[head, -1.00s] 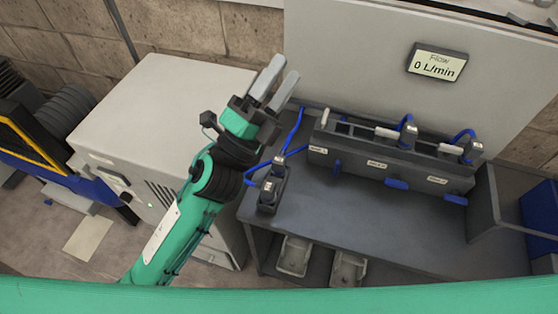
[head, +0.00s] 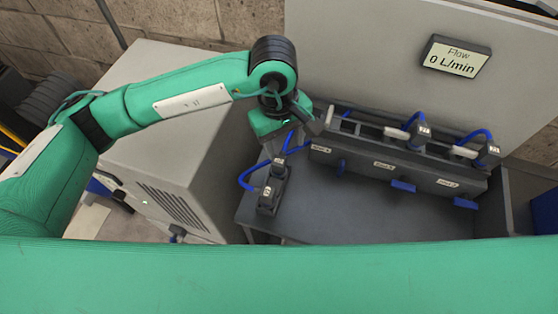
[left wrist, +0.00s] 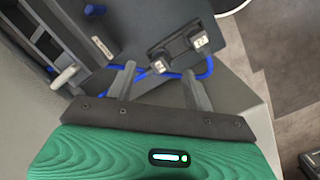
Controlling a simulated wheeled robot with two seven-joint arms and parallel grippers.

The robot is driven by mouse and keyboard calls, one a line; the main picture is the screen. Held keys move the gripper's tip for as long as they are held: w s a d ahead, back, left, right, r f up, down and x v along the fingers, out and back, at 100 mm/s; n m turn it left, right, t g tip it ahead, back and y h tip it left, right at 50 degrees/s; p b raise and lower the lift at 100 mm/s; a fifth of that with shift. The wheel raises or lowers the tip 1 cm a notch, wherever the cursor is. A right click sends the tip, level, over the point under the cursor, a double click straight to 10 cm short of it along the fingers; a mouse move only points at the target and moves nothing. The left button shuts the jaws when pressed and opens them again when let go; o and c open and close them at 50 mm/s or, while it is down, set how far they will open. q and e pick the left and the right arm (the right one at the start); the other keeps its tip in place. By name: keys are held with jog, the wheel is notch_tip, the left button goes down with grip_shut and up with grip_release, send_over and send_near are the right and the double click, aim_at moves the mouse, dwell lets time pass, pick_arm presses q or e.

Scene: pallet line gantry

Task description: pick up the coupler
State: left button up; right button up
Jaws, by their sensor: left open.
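Two small dark couplers with pale labels, the nearer one (head: 267,192) and the farther one (head: 279,166), stand on a dark holder at the table's left end, joined to blue hoses. In the left wrist view the same two couplers, one (left wrist: 158,65) and the other (left wrist: 200,40), lie ahead of my fingers. My left gripper (left wrist: 162,88) is open and empty, pointing down toward them. I cannot tell which coupler the task names. My right gripper is not in view.
A dark manifold rack (head: 375,165) with labelled ports, blue levers and further hosed couplers stands at the back of the grey table (head: 350,215). A flow display (head: 457,58) reads 0 L/min. A pale cabinet (head: 165,165) stands left. The table front is clear.

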aim_at(279, 161)
pick_arm(q)
jog(key=shift+t+y, duration=0.4)
jog(key=shift+y, duration=0.2)
jog(key=f, duration=0.2)
jog(key=w+a+f+p, duration=0.1)
jog(key=f, duration=0.2)
jog(key=a+f+p, duration=0.1)
jog(key=f, duration=0.2)
jog(key=shift+w, duration=0.4)
jog(key=f+p, duration=0.2)
jog(key=f, duration=0.1)
jog(key=d+f+p, duration=0.1)
jog(key=f, duration=0.1)
jog(key=shift+w, duration=0.15)
jog(key=shift+a+f, duration=0.1)
jog(key=shift+f, duration=0.15)
grip_shut()
